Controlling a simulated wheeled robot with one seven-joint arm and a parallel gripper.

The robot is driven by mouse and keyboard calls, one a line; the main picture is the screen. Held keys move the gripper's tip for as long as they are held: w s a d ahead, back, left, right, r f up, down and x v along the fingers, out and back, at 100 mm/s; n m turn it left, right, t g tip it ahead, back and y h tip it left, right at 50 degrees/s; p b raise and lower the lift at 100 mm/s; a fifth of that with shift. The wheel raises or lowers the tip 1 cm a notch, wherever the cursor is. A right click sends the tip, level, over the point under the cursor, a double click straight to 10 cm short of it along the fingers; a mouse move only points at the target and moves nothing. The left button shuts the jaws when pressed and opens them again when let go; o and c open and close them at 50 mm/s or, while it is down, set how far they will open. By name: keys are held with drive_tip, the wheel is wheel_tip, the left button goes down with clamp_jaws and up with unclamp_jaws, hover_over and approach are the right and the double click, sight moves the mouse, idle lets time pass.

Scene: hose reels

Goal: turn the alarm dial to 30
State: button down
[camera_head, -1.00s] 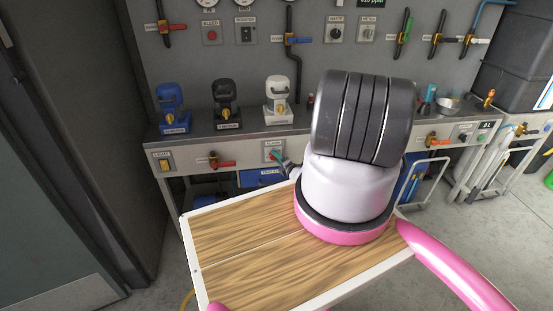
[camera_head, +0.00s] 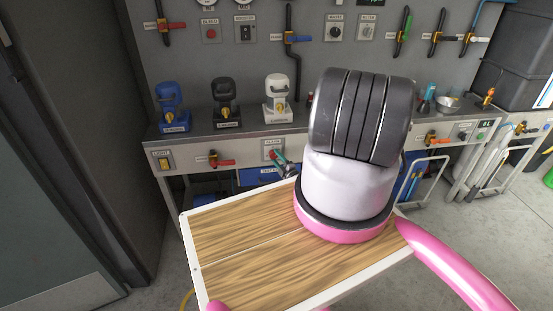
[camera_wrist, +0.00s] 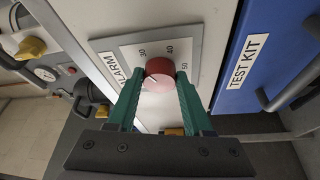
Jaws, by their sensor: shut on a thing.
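The alarm dial (camera_wrist: 160,68) is a red round knob with a pale pink front face. It sits on a light plate (camera_wrist: 118,43) marked ALARM, with the numbers 30, 40 and 50 around the knob. No clear pointer shows on the knob, so I cannot tell its setting. My gripper (camera_wrist: 160,80) has its green fingers on both sides of the knob, shut on it. In the head view the alarm plate (camera_head: 268,143) is small on the bench front, with my gripper (camera_head: 278,156) at it; my arm hides part of the area.
A blue panel marked TEST KIT (camera_wrist: 245,60) with a dark handle lies right of the plate in the wrist view. In the head view a red-handled valve (camera_head: 220,161) and a yellow light switch (camera_head: 165,162) are to the left. Blue, black and white units stand on the bench (camera_head: 250,134).

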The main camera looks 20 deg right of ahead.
idle(0.4)
drive_tip(key=shift+c, duration=1.5)
unclamp_jaws()
drive_tip(key=s+d+f, duration=0.1)
drive_tip(key=s, duration=0.9)
drive_tip(key=shift+s, duration=0.4)
drive_tip(key=shift+f, duration=0.1)
